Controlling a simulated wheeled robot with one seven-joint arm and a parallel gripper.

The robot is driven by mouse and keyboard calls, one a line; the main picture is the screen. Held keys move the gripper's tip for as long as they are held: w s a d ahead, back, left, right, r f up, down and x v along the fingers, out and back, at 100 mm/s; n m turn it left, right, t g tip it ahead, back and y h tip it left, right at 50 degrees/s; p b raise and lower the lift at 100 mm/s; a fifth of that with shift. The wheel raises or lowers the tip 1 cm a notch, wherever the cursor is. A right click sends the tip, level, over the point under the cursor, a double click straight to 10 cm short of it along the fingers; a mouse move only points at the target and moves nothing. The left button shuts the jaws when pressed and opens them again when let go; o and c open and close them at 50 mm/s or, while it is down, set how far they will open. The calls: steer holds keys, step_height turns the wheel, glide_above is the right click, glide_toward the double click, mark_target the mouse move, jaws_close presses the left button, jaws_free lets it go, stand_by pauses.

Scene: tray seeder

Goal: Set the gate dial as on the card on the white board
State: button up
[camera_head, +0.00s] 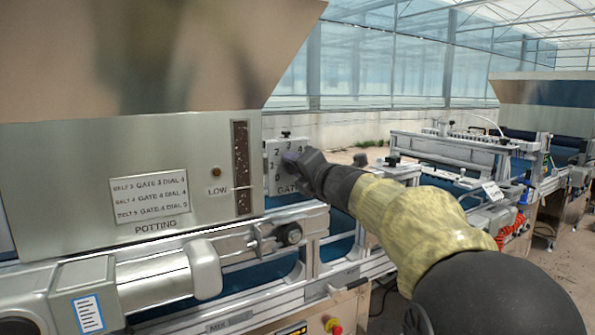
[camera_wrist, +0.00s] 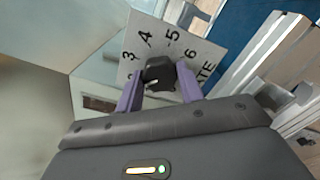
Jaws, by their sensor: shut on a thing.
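The gate dial's plate (camera_head: 270,170) is mounted at the right end of the potting hopper's panel, with numbers around it and "GATE" below. In the wrist view the plate (camera_wrist: 205,53) shows 3, 4, 5 and 6 around the black dial knob (camera_wrist: 160,70). My gripper (camera_head: 292,158) reaches the dial from the right. In the wrist view, its purple fingers stand on both sides of the knob and are shut on it. A small white mark shows on the knob, but I cannot tell which number it points to. I cannot make out a card on a white board.
A white label (camera_head: 150,199) with lines of belt, gate and dial text sits on the hopper's front panel (camera_head: 80,150). A level window (camera_head: 241,168) marked LOW is left of the dial. A conveyor frame runs below. More seeder machines stand at right.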

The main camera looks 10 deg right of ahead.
steer(key=shift+f, duration=0.15)
steer(key=o, duration=1)
steer(key=p+v, duration=0.1)
steer(key=v, duration=1.6)
steer(key=shift+s, duration=0.2)
